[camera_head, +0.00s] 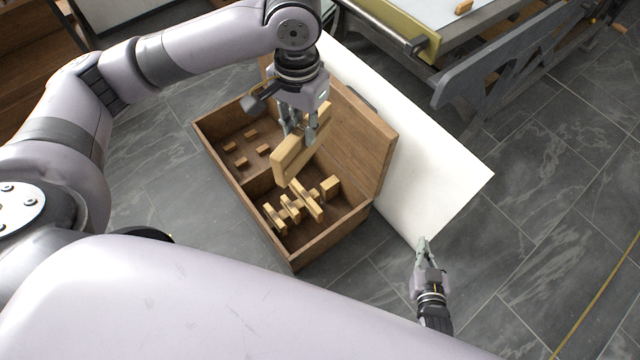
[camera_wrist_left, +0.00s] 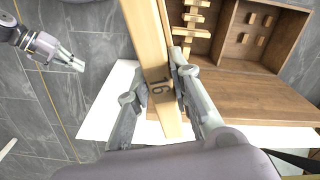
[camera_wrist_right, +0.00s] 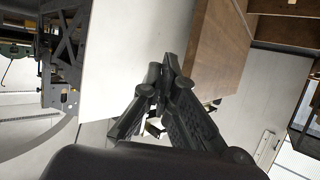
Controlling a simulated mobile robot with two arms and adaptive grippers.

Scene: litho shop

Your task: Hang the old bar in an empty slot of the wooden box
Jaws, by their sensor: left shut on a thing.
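The old bar (camera_head: 291,157) is a long pale wooden bar; in the left wrist view its near end (camera_wrist_left: 158,110) carries a dark number. My left gripper (camera_head: 298,138) is shut on it and holds it tilted above the wooden box. The wooden box (camera_head: 236,188) stands open on the floor. Its near compartment holds several pale wooden pieces (camera_head: 293,203) in a row. The far compartment shows several small blocks (camera_head: 241,161) with gaps between them. The bar and gripper hide part of the inside. My right gripper (camera_head: 424,246) is empty, its fingertips together, right of the box.
The box's lid (camera_head: 360,145) stands raised on the right side. A white panel (camera_head: 440,172) lies behind the lid. A grey machine (camera_head: 500,75) and a table with a yellow edge (camera_head: 400,30) stand at the upper right. Tiled floor is clear at the right.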

